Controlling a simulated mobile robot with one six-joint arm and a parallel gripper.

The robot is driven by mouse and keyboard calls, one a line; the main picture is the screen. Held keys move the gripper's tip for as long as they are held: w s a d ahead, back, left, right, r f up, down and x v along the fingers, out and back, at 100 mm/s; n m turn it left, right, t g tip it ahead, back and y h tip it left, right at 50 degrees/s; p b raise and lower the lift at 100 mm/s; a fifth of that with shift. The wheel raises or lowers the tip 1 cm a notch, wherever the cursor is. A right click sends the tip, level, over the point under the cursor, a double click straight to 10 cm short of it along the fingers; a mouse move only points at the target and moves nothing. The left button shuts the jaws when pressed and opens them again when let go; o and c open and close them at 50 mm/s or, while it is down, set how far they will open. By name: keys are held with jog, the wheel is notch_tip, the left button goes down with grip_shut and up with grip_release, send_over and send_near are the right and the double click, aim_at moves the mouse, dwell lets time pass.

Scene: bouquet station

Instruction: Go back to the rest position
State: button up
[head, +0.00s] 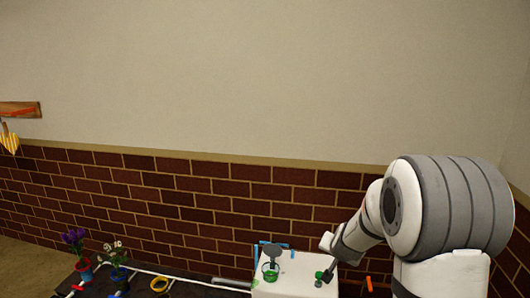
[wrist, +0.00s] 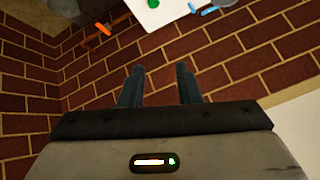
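My gripper (wrist: 158,75) is open in the wrist view, its two dark fingers apart with only brick wall showing between them. In the head view my arm reaches in from the right, and the small dark gripper end (head: 328,274) shows near the right side of a white-topped stand (head: 290,284). The fingers are too small there to tell apart.
A green item (head: 270,274) and a small green object (head: 318,281) are at the white stand. Purple flowers (head: 74,238) and white flowers (head: 114,255) stand at the lower left. An orange item (wrist: 97,36) shows beside the stand's top (wrist: 158,14).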

jog(key=s+a+r+n+g+y+p, duration=0.1)
jog(key=s+a+r+n+p, duration=0.2)
jog(key=s+r, duration=0.5)
jog(key=s+a+r+n+g+p, duration=0.1)
jog(key=s+r+p, duration=0.2)
jog(key=s+r, duration=0.2)
jog(key=s+r+n+g+p, duration=0.1)
jog(key=s+r+g+p, duration=0.1)
jog(key=s, duration=0.8)
jog(key=s+a+r+n+g+p, duration=0.1)
jog(key=s+r+p, duration=0.3)
jog(key=s+r, duration=0.3)
jog(key=shift+s+a+r+g, duration=0.3)
jog(key=shift+s+a, duration=0.05)
jog(key=shift+s, duration=0.4)
